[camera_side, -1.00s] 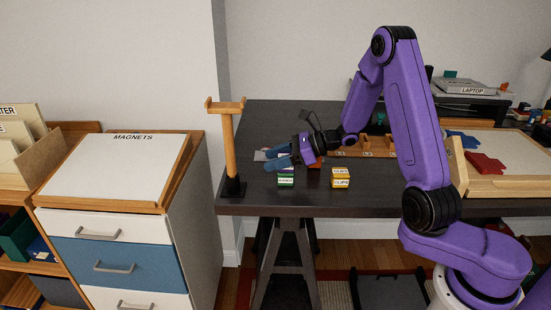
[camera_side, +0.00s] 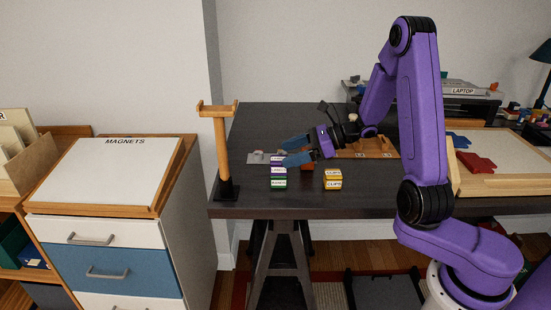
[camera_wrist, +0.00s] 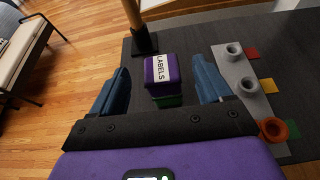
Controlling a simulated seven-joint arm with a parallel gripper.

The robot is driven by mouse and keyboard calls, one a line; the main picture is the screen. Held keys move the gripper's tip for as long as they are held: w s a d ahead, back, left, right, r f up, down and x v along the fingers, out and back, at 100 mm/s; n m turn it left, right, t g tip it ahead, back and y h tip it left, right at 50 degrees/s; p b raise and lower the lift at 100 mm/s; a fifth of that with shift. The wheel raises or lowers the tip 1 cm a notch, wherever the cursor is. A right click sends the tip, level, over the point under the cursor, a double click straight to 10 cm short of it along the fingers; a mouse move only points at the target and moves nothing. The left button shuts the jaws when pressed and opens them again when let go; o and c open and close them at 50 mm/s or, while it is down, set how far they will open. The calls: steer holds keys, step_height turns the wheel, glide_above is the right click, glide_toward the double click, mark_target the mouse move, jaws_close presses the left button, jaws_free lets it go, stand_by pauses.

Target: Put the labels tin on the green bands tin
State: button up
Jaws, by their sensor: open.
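The purple labels tin (camera_side: 278,170) sits on top of the green bands tin (camera_side: 279,184), near the front left of the dark desk. The wrist view also shows the labels tin (camera_wrist: 160,75), with its white label facing up, and the green tin (camera_wrist: 168,101) under it. The stack looks upright and roughly aligned. My gripper (camera_side: 290,151) is open and empty, a little behind and above the stack in the side view. In the wrist view its two blue fingers (camera_wrist: 161,66) stand apart on either side of the labels tin, with gaps on both sides.
A wooden stand (camera_side: 222,145) rises at the desk's left edge, close to the stack. A grey pegged plate (camera_wrist: 241,80) lies beside my right finger. A wooden organiser (camera_side: 367,150) is behind.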

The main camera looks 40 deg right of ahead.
steer(key=v, duration=0.5)
steer(key=s+a+n+g, duration=1.1)
steer(key=a+n, duration=0.2)
steer(key=n, duration=0.2)
steer(key=s+d+n+t+h, duration=0.1)
steer(key=s+d+n+h, duration=0.1)
steer(key=s+n+h, duration=0.7)
steer(key=s+n, duration=0.8)
steer(key=n, duration=0.7)
steer(key=shift+s+d+n+t, duration=0.25)
steer(key=shift+d+n+t, duration=0.05)
steer(key=shift+d, duration=0.05)
